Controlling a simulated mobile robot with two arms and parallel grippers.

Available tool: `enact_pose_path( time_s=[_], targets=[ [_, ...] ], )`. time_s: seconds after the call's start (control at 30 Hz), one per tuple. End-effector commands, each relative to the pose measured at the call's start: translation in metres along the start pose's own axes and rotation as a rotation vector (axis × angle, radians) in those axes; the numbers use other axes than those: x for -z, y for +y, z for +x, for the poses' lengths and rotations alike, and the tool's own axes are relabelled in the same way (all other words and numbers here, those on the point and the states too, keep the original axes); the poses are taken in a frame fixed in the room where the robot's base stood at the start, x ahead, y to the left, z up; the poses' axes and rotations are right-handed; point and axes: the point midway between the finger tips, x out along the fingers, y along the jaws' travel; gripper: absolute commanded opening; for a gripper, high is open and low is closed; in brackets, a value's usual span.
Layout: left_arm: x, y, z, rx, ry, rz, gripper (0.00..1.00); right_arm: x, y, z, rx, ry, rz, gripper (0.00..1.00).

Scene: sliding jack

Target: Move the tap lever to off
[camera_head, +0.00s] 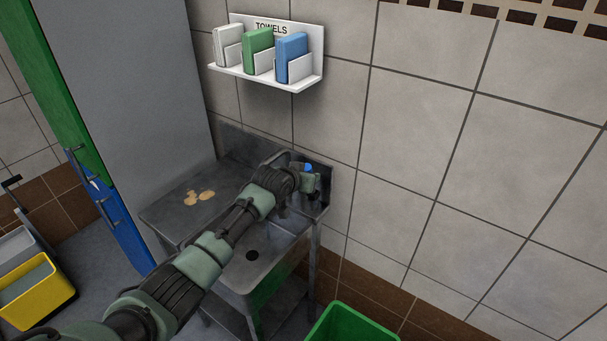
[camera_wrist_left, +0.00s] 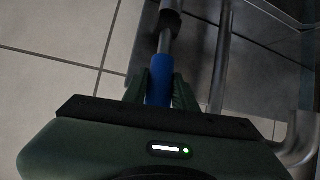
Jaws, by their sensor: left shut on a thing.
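The tap lever shows in the left wrist view as a blue grip (camera_wrist_left: 159,82) on a thin metal rod. A bit of its blue (camera_head: 309,168) also shows in the head view, at the back of the sink by the wall. My left gripper (camera_wrist_left: 160,88) is shut on the blue grip, with one dark green finger on each side of it. In the head view my left gripper (camera_head: 309,180) is at the tap, and my arm hides most of the tap and spout. My right gripper is not in view.
The metal sink (camera_head: 262,268) stands against the tiled wall, with tan spots on its drainboard (camera_head: 165,212). A towel shelf (camera_head: 268,78) hangs above. A green bin (camera_head: 350,325) is at the front, a yellow bucket (camera_head: 38,293) at the left. The wall at the right is bare.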

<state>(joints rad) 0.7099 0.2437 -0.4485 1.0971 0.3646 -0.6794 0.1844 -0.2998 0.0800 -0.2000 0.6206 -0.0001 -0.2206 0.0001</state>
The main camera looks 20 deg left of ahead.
Motion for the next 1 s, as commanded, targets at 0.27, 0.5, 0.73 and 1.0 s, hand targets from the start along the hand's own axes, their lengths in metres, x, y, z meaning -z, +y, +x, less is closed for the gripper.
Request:
enact_pose_path(
  time_s=[0.27, 0.5, 0.73, 1.0],
  targets=[
    [0.015, 0.004, 0.014, 0.026, -0.173, 0.026, 0.00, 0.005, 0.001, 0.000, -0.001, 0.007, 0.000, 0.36],
    [0.018, 0.005, 0.020, 0.038, -0.255, 0.038, 0.00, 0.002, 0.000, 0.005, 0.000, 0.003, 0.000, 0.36],
    [0.020, 0.006, 0.022, 0.042, -0.280, 0.041, 0.00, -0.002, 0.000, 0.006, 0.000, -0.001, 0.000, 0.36],
    [0.020, 0.006, 0.022, 0.042, -0.281, 0.041, 0.00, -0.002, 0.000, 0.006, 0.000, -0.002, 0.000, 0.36]
  ],
)
